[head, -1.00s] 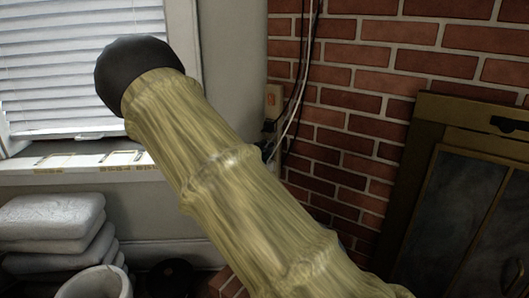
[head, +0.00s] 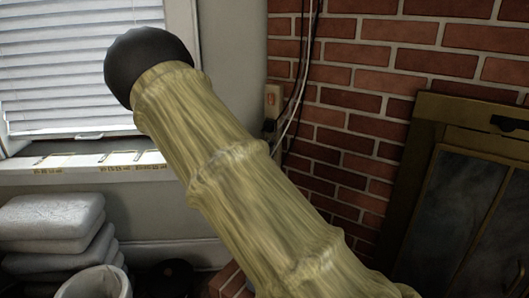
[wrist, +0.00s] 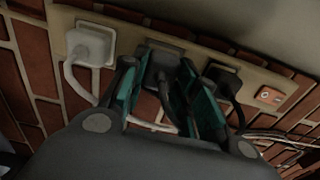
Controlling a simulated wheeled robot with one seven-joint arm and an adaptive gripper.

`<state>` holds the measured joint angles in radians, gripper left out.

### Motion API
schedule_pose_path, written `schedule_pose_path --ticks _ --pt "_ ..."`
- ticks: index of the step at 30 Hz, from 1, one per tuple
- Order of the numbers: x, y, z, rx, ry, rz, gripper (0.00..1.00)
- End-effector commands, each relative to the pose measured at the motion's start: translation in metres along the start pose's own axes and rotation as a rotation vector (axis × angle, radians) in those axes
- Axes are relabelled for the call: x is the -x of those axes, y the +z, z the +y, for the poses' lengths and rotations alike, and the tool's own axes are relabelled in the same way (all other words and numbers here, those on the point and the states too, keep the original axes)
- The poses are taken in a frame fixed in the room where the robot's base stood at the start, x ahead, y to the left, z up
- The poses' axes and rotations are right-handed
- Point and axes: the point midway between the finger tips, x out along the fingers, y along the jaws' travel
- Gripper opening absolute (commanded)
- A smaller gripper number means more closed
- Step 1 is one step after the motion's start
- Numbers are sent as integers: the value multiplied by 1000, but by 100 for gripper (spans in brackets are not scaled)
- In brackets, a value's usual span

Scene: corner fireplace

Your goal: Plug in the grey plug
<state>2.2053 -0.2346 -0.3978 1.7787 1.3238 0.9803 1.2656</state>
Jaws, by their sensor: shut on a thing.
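In the wrist view my gripper (wrist: 160,82) has its teal-padded fingers on both sides of the grey plug (wrist: 161,64) and is shut on it. The plug is at the middle socket of a beige outlet panel (wrist: 129,30). Its front is against or very near the panel; I cannot tell whether it is fully seated. In the head view my arm hides the gripper and the plug. Part of the outlet panel (head: 273,97) shows beside the arm, on the wall at the brick edge.
A white plug (wrist: 90,45) sits in the socket to the left, and a black plug (wrist: 226,80) is at the right. A red switch (wrist: 269,95) is at the panel's right end. Cables hang close by. The fireplace (head: 460,210) stands at the right.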

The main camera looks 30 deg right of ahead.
Motion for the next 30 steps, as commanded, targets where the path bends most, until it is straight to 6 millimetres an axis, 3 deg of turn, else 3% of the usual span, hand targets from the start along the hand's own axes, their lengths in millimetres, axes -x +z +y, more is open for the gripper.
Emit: schedule_pose_path --ticks 29,30 --pt "-11 0 0 0 1 0 9" --pt "-11 0 0 0 1 0 33"
